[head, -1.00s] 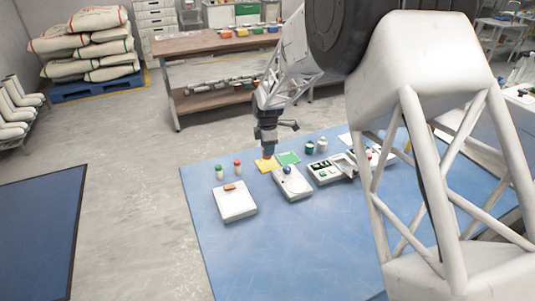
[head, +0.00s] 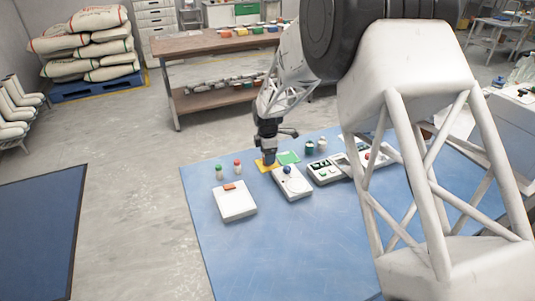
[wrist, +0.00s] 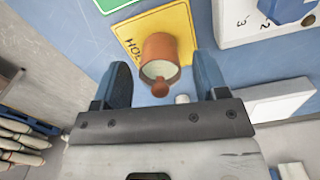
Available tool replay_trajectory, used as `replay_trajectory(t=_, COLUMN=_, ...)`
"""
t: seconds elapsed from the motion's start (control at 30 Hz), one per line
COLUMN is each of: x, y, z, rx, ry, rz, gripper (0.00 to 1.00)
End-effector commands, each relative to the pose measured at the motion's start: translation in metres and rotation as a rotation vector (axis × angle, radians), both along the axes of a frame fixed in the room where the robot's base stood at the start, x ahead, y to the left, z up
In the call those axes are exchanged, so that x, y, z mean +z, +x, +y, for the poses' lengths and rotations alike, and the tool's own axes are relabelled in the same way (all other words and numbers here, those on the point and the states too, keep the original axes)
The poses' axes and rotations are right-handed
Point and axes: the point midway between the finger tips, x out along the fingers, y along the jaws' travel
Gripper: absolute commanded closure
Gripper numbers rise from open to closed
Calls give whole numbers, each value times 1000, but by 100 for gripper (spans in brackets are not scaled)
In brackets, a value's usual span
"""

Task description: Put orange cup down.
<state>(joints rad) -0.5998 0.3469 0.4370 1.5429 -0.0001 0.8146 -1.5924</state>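The orange cup (wrist: 157,52) is brown-orange, with a pale inside and a round knob at its near side. In the wrist view it is at the yellow mat (wrist: 175,22), over its lower edge in the picture; whether its base touches the mat is hard to tell. My gripper (wrist: 160,75) has one blue finger on each side of the cup, with visible gaps to both. In the head view, my gripper (head: 268,160) is low over the yellow mat (head: 263,168), and the cup cannot be made out there.
A white device with a blue knob (head: 287,170) is close on the right, and a green mat (head: 289,157) lies behind. A white box (head: 235,203) and two small bottles are left. The blue table's front (head: 290,235) is clear.

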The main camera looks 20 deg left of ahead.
Motion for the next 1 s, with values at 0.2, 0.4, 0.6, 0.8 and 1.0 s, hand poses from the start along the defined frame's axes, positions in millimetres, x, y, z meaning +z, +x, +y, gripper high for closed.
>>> replay_trajectory(t=0.2, x=0, y=0, z=0, rx=0, ry=0, rz=0, gripper=34)
replay_trajectory(t=0.4, x=5, y=0, z=0, rx=0, ry=0, rz=0, gripper=34)
replay_trajectory(t=0.6, x=22, y=0, z=0, rx=0, ry=1, rz=-2, gripper=34)
replay_trajectory(t=0.8, x=50, y=0, z=0, rx=0, ry=1, rz=-2, gripper=34)
replay_trajectory(t=1.0, x=82, y=0, z=0, rx=0, ry=1, rz=-1, gripper=34)
